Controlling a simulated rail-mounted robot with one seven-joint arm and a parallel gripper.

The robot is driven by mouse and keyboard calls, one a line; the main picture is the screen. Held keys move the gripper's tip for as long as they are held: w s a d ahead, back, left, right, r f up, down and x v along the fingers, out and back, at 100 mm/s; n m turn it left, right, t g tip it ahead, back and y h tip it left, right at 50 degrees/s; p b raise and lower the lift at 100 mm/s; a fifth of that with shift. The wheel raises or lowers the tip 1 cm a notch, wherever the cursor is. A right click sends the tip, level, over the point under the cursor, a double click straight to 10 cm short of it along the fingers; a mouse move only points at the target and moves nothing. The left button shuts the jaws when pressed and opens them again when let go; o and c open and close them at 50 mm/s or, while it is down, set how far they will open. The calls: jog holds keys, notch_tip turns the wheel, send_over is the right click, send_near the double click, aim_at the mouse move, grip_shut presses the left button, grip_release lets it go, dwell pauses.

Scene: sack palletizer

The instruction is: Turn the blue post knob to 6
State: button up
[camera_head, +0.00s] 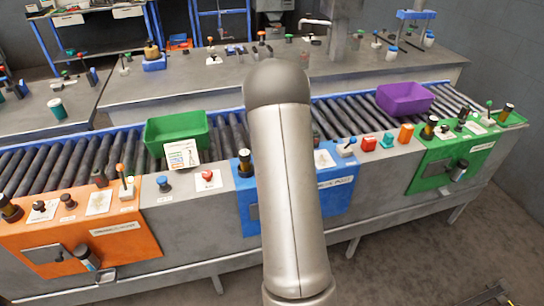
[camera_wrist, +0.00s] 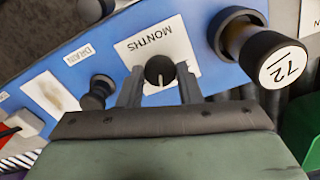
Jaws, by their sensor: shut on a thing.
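The blue post (camera_head: 335,203) is a blue panel at the front of the conveyor bench, partly hidden behind my arm in the head view. In the wrist view, its black round knob (camera_wrist: 159,69) sits on a white card (camera_wrist: 172,38) lettered MONTHS. My gripper (camera_wrist: 159,80) has one finger on each side of the knob and is shut on it. A thin pale mark shows on the knob's near side; no dial numbers are legible. My arm hides the knob and gripper in the head view.
A black cylinder marked 72 (camera_wrist: 283,62) stands close right of the knob. Another black knob (camera_wrist: 97,93) by a DRAIN label is left. Green (camera_head: 177,130) and purple (camera_head: 404,98) bins sit on the roller conveyor. Orange (camera_head: 95,225) and green (camera_head: 455,157) posts flank the blue one.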

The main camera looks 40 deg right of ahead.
dwell(0.4)
jog(key=o, duration=1)
notch_tip(320, 180, up, 18)
jog(key=shift+f, duration=0.25)
jog(key=s+a+n, duration=0.2)
jog(key=s+a, duration=0.2)
jog(key=a, duration=0.6)
jog(key=s+a+n, duration=0.2)
jog(key=s+a, duration=0.1)
jog(key=a, duration=0.6)
jog(key=s+a+f+n, duration=0.1)
jog(key=s+a+f, duration=0.1)
jog(key=s+a, duration=0.2)
jog(key=s+a+f+n+p, duration=0.1)
jog(key=s+a+f+n, duration=0.1)
jog(key=s+a, duration=0.3)
jog(key=s+a+f+n, duration=0.1)
jog(key=s+a, duration=0.3)
jog(key=s, duration=0.5)
jog(key=shift+s+a+f+n, duration=0.1)
jog(key=shift+a+f+n, duration=0.15)
jog(key=shift+f+n, duration=0.25)
